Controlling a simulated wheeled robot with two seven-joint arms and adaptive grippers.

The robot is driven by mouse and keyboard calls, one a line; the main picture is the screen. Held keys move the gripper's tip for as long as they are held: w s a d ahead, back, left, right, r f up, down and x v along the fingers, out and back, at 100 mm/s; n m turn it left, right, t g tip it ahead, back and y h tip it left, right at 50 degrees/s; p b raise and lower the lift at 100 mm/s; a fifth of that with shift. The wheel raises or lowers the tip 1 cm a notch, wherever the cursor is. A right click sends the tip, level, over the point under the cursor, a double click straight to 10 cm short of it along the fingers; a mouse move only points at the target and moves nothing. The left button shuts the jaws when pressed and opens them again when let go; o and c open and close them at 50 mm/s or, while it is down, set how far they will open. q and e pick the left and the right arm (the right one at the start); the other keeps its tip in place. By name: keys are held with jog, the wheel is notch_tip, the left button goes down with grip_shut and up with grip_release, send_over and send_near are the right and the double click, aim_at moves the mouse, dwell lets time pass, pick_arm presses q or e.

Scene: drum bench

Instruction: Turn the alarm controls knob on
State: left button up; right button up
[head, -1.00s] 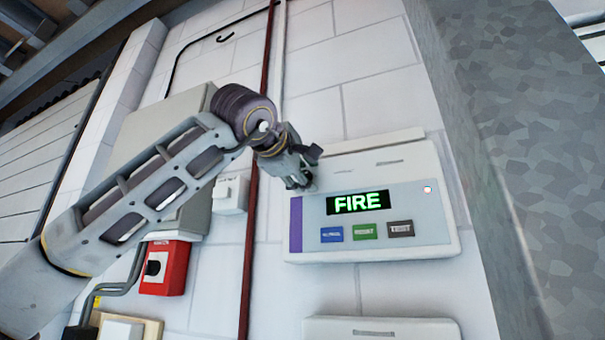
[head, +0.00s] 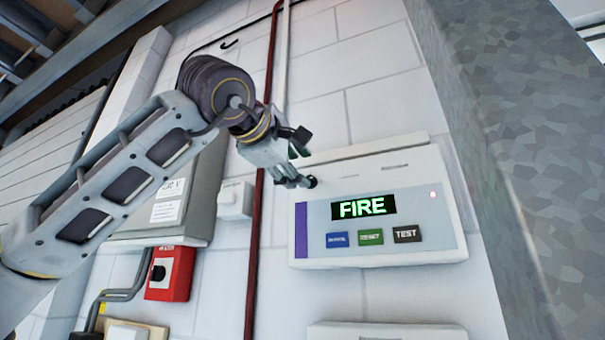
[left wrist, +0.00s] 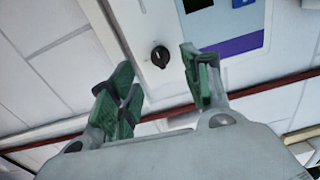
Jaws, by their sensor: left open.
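The alarm panel (head: 450,235) is a white wall box with a lit green FIRE display (head: 363,207) and a purple stripe. In the left wrist view, a small black round knob (left wrist: 160,56) sits on the panel's white strip (left wrist: 150,25), near the end of the purple stripe. In the head view the knob (head: 311,181) shows at the panel's upper left, close to the fingertips. My left gripper (head: 301,160) is open and empty. In its wrist view its two green-padded fingers (left wrist: 157,70) stand either side of the knob's line, apart from it. My right gripper is not in view.
Blue (head: 337,240), green (head: 370,238) and dark TEST (head: 407,234) buttons lie below the display. A red switch box (head: 170,272), a small white box (head: 235,200) and a red pipe (head: 254,240) are to the left. A grey column (head: 520,170) stands right.

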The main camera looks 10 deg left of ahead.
pick_arm(q)
jog(key=s, duration=0.3)
jog(key=s+a, duration=0.1)
jog(key=s, duration=0.1)
jog(key=shift+s, duration=0.15)
dwell(0.6)
